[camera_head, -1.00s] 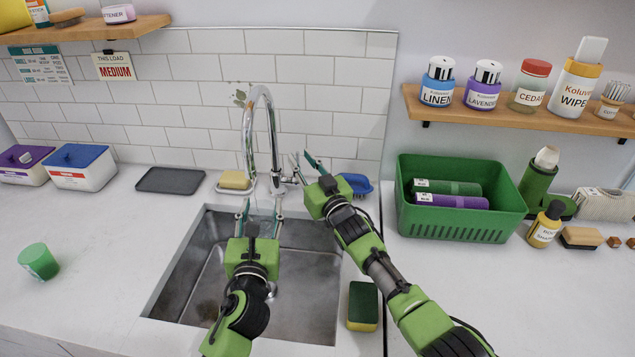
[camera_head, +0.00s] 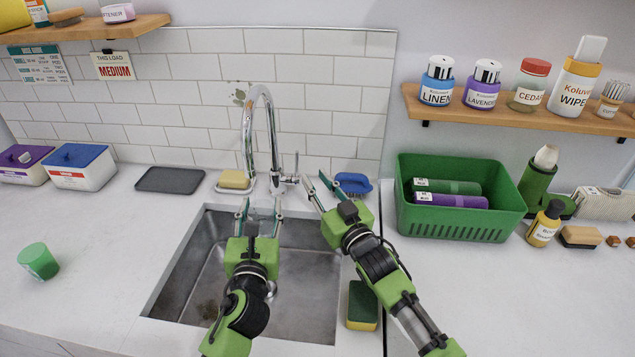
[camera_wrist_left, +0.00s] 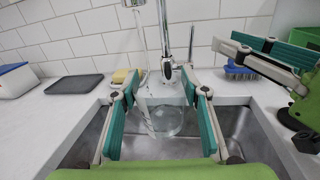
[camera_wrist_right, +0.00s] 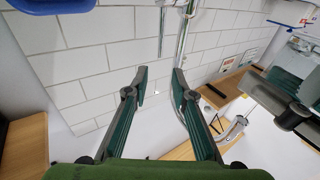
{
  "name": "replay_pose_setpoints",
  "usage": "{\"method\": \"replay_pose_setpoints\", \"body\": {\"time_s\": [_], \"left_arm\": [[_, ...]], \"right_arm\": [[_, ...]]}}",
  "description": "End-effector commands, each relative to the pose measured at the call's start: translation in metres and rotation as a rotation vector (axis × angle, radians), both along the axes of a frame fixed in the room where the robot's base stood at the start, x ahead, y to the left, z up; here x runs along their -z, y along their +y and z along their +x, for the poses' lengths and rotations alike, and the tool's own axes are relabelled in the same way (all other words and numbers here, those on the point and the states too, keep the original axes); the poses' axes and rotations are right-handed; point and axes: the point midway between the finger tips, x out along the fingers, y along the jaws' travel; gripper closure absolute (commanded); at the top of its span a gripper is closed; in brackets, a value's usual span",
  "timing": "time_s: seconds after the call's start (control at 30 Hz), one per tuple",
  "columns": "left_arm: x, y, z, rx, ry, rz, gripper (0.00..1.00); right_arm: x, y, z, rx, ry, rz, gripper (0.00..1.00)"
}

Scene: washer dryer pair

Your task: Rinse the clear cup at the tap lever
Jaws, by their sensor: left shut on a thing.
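My left gripper (camera_head: 262,208) is shut on the clear cup (camera_wrist_left: 165,118), holding it over the sink below the tap spout (camera_head: 248,150). The cup is see-through and hard to make out in the head view. A faint pale line runs from the spout toward the cup in the left wrist view; I cannot tell if it is water. The tap lever (camera_head: 296,164) stands upright at the right of the tap's base. My right gripper (camera_head: 317,187) is open and empty, just right of the lever and apart from it. Its open fingers show in the right wrist view (camera_wrist_right: 159,82).
The steel sink (camera_head: 200,285) lies under my left arm. A sponge (camera_head: 362,303) is at its right edge. A yellow soap (camera_head: 234,179) and a blue brush (camera_head: 353,183) are behind the sink. A green basket (camera_head: 460,228) stands right; a green cup (camera_head: 38,261) stands left.

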Motion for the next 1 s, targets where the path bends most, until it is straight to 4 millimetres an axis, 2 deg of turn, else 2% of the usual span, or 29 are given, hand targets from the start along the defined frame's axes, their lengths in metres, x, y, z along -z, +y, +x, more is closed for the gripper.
{"method": "replay_pose_setpoints", "body": {"time_s": [0.3, 0.33, 0.4, 0.43, 0.57, 0.67, 0.8, 1.0], "left_arm": [[0.0, 0.0, 0.0, 0.0, -0.001, 0.0, 0.73], [0.0, 0.0, 0.0, 0.0, -0.001, 0.0, 0.73], [0.0, 0.0, 0.0, 0.0, -0.001, 0.0, 0.73], [0.0, 0.0, 0.0, 0.0, -0.001, 0.0, 0.73], [0.0, 0.0, 0.0, 0.0, -0.001, 0.0, 0.73], [0.0, 0.0, 0.0, 0.0, -0.001, 0.0, 0.73], [0.0, 0.0, 0.0, 0.0, -0.001, 0.0, 0.73], [0.0, 0.0, 0.0, 0.0, -0.001, 0.0, 0.73]], "right_arm": [[0.0, 0.0, 0.0, 0.0, -0.001, 0.001, 0.76], [0.0, 0.0, 0.0, 0.0, -0.001, 0.001, 0.79], [0.0, 0.001, 0.0, 0.0, -0.002, -0.005, 0.97], [0.0, 0.001, 0.0, -0.001, -0.005, -0.012, 1.0], [-0.001, 0.01, -0.001, -0.002, -0.039, -0.11, 1.0], [0.001, 0.023, -0.003, -0.002, -0.097, -0.272, 1.0], [0.006, 0.041, -0.007, -0.005, -0.214, -0.584, 1.0], [0.011, 0.059, -0.013, -0.012, -0.405, -1.048, 1.0]]}}
